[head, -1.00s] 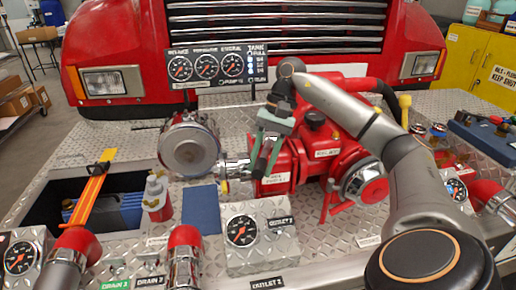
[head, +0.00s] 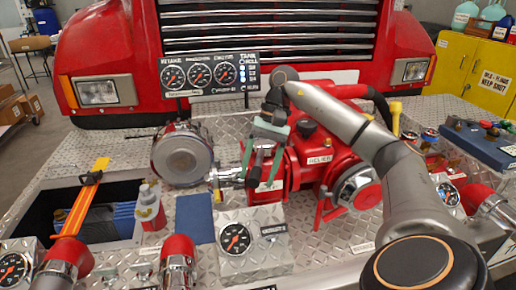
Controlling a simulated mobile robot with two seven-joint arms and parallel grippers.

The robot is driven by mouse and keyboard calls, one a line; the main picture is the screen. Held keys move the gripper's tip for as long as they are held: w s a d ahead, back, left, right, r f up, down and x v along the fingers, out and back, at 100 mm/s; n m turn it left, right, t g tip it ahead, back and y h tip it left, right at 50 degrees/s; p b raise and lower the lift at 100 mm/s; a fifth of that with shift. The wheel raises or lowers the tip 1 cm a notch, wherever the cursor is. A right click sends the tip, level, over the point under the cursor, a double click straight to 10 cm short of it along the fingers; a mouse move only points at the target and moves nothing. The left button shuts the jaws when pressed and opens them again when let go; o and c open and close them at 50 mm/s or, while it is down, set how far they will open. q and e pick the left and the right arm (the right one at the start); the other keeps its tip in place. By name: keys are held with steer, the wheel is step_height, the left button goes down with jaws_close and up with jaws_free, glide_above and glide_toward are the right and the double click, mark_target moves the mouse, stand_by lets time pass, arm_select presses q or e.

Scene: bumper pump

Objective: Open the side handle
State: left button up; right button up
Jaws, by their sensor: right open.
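My right gripper (head: 259,178) hangs in front of the red pump (head: 312,158), pointing down, with its two fingers spread apart and nothing visible between them. Its fingers overlap the pump's left side, near a silver side fitting (head: 230,174) with a small yellow part (head: 217,190) at its left. I cannot tell whether a finger touches the fitting. A red lever-like handle (head: 322,213) hangs below the pump beside the silver and red round cap (head: 358,189). Which part is the side handle is unclear. My left gripper is out of view.
A large silver cylinder (head: 184,156) stands left of the gripper. A gauge panel (head: 211,75) stands behind. A gauge box (head: 236,241), blue pad (head: 194,218), bottle (head: 150,207) and red-topped pipes (head: 178,249) occupy the front. The open recess (head: 35,215) lies left.

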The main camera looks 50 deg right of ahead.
steer(key=p+v, duration=0.1)
steer(key=v, duration=0.4)
steer(key=shift+a, duration=0.15)
steer(key=p+v, duration=0.3)
steer(key=v, duration=0.4)
steer(key=shift+d+r+p, duration=0.2)
steer(key=shift+d+p, duration=0.05)
steer(key=shift+p, duration=0.15)
steer(key=shift+s, duration=0.1)
stand_by(0.3)
